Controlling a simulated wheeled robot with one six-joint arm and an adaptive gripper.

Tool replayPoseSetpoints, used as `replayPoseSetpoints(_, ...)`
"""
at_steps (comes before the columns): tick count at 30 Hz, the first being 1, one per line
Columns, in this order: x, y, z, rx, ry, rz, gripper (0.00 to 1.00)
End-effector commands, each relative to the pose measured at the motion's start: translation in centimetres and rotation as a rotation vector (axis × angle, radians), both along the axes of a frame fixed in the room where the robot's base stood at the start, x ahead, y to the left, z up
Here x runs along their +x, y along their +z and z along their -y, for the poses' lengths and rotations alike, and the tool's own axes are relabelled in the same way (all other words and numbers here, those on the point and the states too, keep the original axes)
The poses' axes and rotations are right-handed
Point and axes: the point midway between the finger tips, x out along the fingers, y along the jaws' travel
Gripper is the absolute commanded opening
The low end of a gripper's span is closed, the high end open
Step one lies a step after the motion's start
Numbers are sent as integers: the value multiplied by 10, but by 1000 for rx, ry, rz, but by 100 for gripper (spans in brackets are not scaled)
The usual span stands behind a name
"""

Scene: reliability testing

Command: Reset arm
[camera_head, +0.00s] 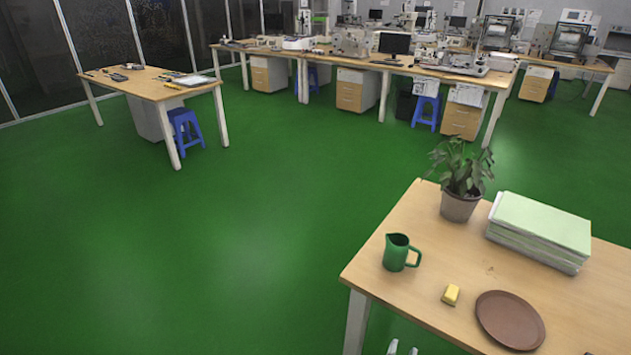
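Two small pale grey tips show at the bottom edge of the head view, in front of the near table; they look like the ends of my gripper (402,349). Only these ends show, and the rest of my arm is out of the picture. I cannot tell whether the gripper is open or shut, and I see nothing held at the tips. They appear low and left of the objects on the near table (430,285).
The near table holds a green jug (396,252), a yellow block (451,294), a brown round plate (510,320), a potted plant (460,205) and a stack of papers (541,228). Green floor (220,245) lies open to the left. Workbenches (350,62) stand far back.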

Motion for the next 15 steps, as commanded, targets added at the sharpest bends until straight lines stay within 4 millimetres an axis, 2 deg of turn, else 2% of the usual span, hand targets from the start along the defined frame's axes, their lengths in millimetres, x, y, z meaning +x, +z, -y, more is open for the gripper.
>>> replayPoseSetpoints(8, -44, -28, 3, 269, 37, -4, 36)
replayPoseSetpoints(11, -68, -39, 2, 417, 48, -3, 36)
replayPoseSetpoints(15, -116, -53, 0, 714, 49, 1, 36)
